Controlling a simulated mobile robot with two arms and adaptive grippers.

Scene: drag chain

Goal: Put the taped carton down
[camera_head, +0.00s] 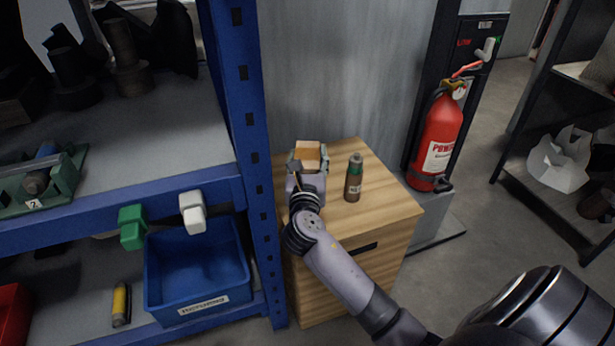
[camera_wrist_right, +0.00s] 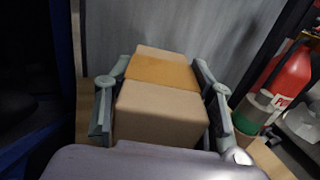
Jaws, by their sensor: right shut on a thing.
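The taped carton (camera_wrist_right: 160,112) is a small brown box with a tan tape band across its top. In the right wrist view it fills the space between the two fingers of my right gripper (camera_wrist_right: 163,98), which is shut on it. In the head view the carton (camera_head: 308,152) shows above the wooden cabinet (camera_head: 385,212), toward the back left of its top. My right gripper (camera_head: 306,165) hides its lower part, so I cannot tell whether it touches the cabinet top. My left gripper is not in view.
A brown and green bottle (camera_head: 354,178) stands on the cabinet, right of the carton. A blue rack post (camera_head: 250,150) rises close on the left. A red fire extinguisher (camera_head: 438,138) stands behind right. A blue bin (camera_head: 197,270) sits on the lower left shelf. The cabinet's front right top is clear.

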